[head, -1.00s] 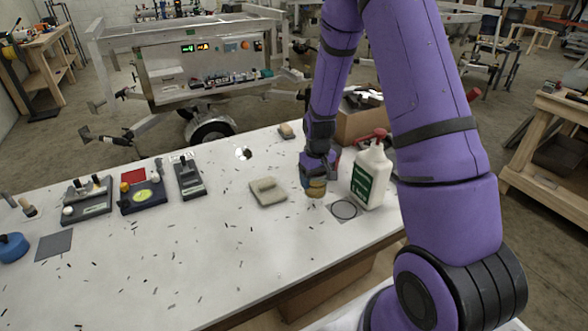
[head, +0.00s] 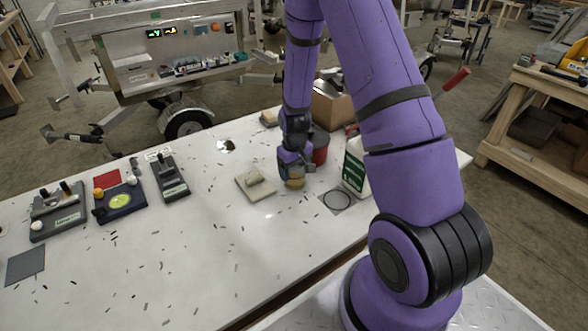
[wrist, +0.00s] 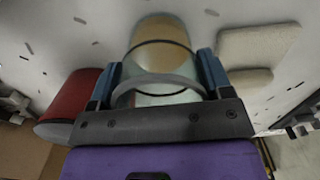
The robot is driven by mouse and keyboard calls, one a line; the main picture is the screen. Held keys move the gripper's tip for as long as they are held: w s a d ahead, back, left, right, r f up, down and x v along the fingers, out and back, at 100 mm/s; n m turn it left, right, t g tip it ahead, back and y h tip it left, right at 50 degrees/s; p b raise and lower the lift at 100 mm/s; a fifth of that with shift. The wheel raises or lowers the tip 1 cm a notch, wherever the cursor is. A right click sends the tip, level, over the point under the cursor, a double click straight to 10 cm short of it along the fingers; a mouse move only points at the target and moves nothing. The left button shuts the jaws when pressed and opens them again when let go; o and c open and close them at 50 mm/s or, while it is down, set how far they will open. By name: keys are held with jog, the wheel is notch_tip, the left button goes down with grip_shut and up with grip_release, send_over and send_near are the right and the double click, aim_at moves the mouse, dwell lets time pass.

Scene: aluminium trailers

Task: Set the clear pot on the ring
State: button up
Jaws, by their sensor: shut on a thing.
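The clear pot (head: 295,183) is a small see-through vessel with amber-tan contents. My gripper (head: 294,171) is shut on it from above, and in the wrist view the pot (wrist: 160,55) sits between the two blue fingers (wrist: 158,75). I cannot tell whether its base touches the table. The ring (head: 337,200) is a thin black circle on a grey square on the white table, to the right of and nearer than the pot. The ring is empty, and the pot is apart from it.
A white bottle with a green label (head: 354,170) stands just beyond the ring, partly behind my arm. A red can (head: 320,150) stands behind my gripper. A beige block on a pad (head: 255,185) lies close left. The table (head: 215,245) in front is clear except for scattered flecks.

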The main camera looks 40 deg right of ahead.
jog(key=o, duration=1)
jog(key=shift+f, duration=0.1)
